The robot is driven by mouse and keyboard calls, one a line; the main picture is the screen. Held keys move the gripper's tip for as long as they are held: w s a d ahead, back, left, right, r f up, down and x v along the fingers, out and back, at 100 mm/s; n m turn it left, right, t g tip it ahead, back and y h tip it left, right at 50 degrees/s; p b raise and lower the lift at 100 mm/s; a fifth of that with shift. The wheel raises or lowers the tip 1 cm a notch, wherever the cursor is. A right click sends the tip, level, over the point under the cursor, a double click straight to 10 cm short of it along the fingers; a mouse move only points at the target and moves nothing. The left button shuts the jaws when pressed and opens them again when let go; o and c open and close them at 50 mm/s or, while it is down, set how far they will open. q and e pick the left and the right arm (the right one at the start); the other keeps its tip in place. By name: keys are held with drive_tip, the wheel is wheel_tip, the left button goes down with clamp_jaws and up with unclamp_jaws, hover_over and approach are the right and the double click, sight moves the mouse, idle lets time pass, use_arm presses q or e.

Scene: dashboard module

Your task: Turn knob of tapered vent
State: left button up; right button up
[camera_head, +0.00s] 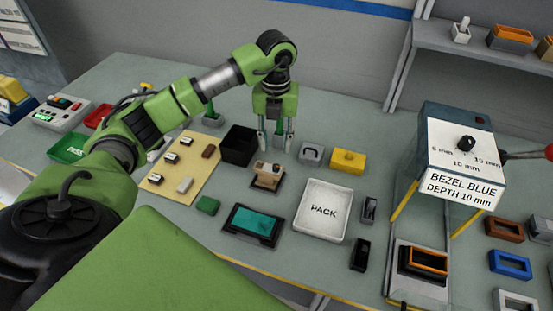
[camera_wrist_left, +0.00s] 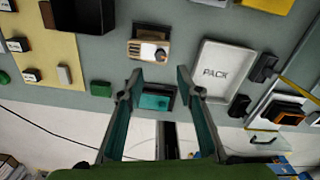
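A small beige vent-like block (camera_head: 268,172), likely the tapered vent, sits on a dark stand on the bench. It also shows in the left wrist view (camera_wrist_left: 143,50), where a round, pale-faced knob (camera_wrist_left: 160,54) with a dark side is on it. My left gripper (camera_head: 276,142) points down above the bench, just behind the block in the head view. Its two fingers are apart with nothing between them. In the left wrist view my left gripper (camera_wrist_left: 159,80) is open, and the block lies beyond its fingertips. My right gripper is not in view.
A white PACK tray (camera_head: 322,210) lies right of the block, a teal-topped pad (camera_head: 252,224) in front, a black bin (camera_head: 238,145) behind left. A box with a dial (camera_head: 466,143) stands right, labelled BEZEL BLUE. A yellow block (camera_head: 348,160) and a grey block (camera_head: 311,153) lie nearby.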

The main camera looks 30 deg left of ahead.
sight(276, 166)
use_arm(q)
wheel_tip(276, 166, down, 9)
drive_tip(key=shift+r+p, duration=0.1)
drive_tip(key=shift+p, duration=1.1)
clamp_jaws()
